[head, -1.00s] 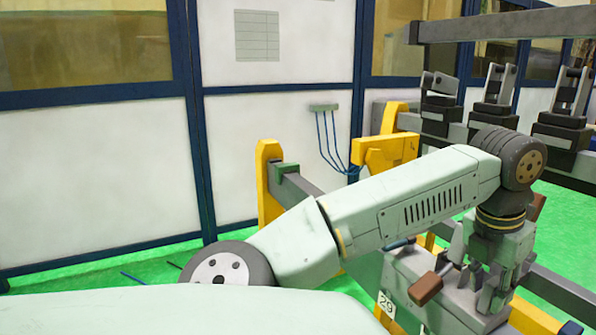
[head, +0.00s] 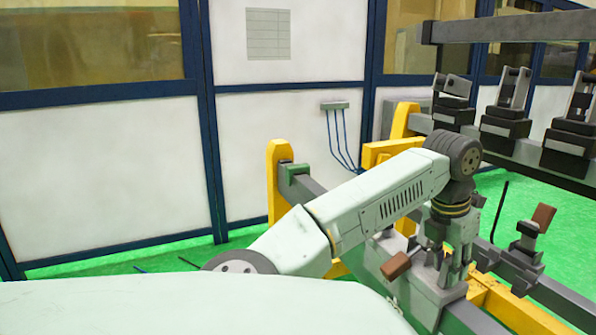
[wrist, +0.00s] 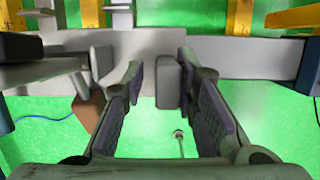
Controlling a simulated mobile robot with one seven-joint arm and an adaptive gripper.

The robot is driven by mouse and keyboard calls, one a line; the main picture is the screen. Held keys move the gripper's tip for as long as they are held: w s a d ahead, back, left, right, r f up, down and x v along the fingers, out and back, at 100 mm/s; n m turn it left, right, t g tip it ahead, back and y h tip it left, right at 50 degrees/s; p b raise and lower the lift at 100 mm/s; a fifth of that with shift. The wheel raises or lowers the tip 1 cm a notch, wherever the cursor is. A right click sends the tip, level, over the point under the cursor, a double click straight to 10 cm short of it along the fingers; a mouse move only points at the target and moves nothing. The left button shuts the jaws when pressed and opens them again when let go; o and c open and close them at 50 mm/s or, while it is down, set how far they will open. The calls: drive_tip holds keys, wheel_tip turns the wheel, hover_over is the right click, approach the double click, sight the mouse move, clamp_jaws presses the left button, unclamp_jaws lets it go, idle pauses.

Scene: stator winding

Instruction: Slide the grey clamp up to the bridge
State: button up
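My gripper (head: 447,272) points down over the grey rail. In the wrist view its two fingers (wrist: 160,80) stand apart, with a grey upright block (wrist: 167,82) between them. The block is close to the right finger, with a gap to the left one. A grey clamp with a brown handle (head: 397,265) is at my gripper; the handle (wrist: 88,108) shows left of the fingers in the wrist view. My gripper partly hides the clamp body. A wide grey piece (wrist: 125,48) crosses the rail there; I cannot tell whether it is the bridge.
A second clamp with a brown handle (head: 543,217) stands farther right on the rail. Yellow supports (head: 277,180) hold the frame. Green floor (head: 520,200) is open behind the rail.

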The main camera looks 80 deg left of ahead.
sight(433, 270)
drive_tip(key=shift+s+a+p, duration=0.25)
drive_tip(key=shift+a+p, duration=0.1)
drive_tip(key=shift+a, duration=0.6)
drive_tip(key=shift+s+a+p, duration=0.25)
drive_tip(key=shift+a+p, duration=0.1)
drive_tip(key=shift+a, duration=0.55)
drive_tip(key=shift+s+a+r+p, duration=0.1)
drive_tip(key=shift+a+r+p, duration=0.1)
drive_tip(key=shift+a+p, duration=0.3)
drive_tip(key=a+p, duration=0.2)
drive_tip(key=a, duration=0.1)
drive_tip(key=s+a+p, duration=0.1)
drive_tip(key=a+p, duration=0.1)
drive_tip(key=a, duration=0.1)
drive_tip(key=s+a+p, duration=0.1)
drive_tip(key=a+p, duration=0.1)
drive_tip(key=a, duration=0.1)
drive_tip(key=shift+s+a+f, duration=0.1)
drive_tip(key=shift+s+a, duration=0.05)
drive_tip(key=shift+a, duration=0.3)
drive_tip(key=shift+s+a+f, duration=0.1)
drive_tip(key=shift+a, duration=0.35)
drive_tip(key=shift+s+a, duration=0.25)
drive_tip(key=shift+a, duration=0.75)
drive_tip(key=shift+s+a, duration=0.25)
drive_tip(key=shift+a, duration=0.75)
